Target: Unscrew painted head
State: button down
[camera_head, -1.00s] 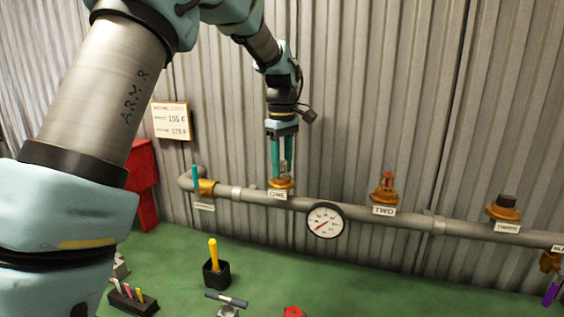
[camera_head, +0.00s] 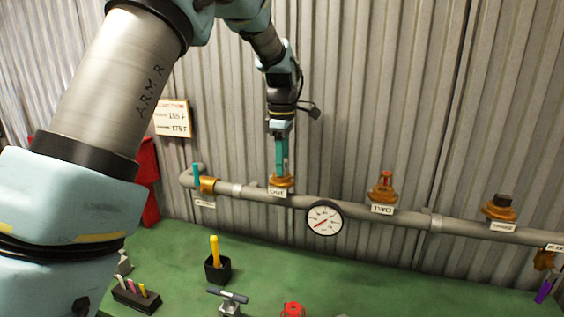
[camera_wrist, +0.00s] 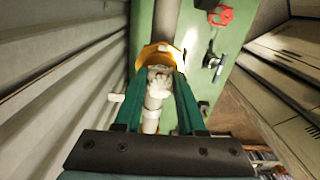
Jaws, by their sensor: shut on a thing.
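The painted head (camera_wrist: 160,84) is a whitish, lumpy piece between my fingers in the wrist view. It sits at the brass fitting (camera_wrist: 154,53) of the outlet labelled ONE, and this fitting also shows on the pipe in the head view (camera_head: 280,184). My gripper (camera_head: 281,170) points straight down over outlet ONE. Its two green fingers are shut on the head, one on each side, as the wrist view (camera_wrist: 161,78) shows. In the head view the fingers overlap and hide the head. I cannot tell how far its thread is turned.
The grey pipe (camera_head: 355,216) runs along the corrugated wall with a round gauge (camera_head: 324,218). Outlet TWO (camera_head: 383,187) carries a red head and outlet THREE (camera_head: 499,207) a dark cap. A black holder (camera_head: 217,270) with a yellow tool stands on the green surface below.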

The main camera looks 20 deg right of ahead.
jog(key=n, duration=0.5)
jog(key=shift+n, duration=0.4)
jog(key=c, duration=0.5)
grip_release()
jog(key=m, duration=1.2)
jog(key=shift+m, duration=0.3)
jog(key=m, duration=0.4)
jog(key=shift+m, duration=0.3)
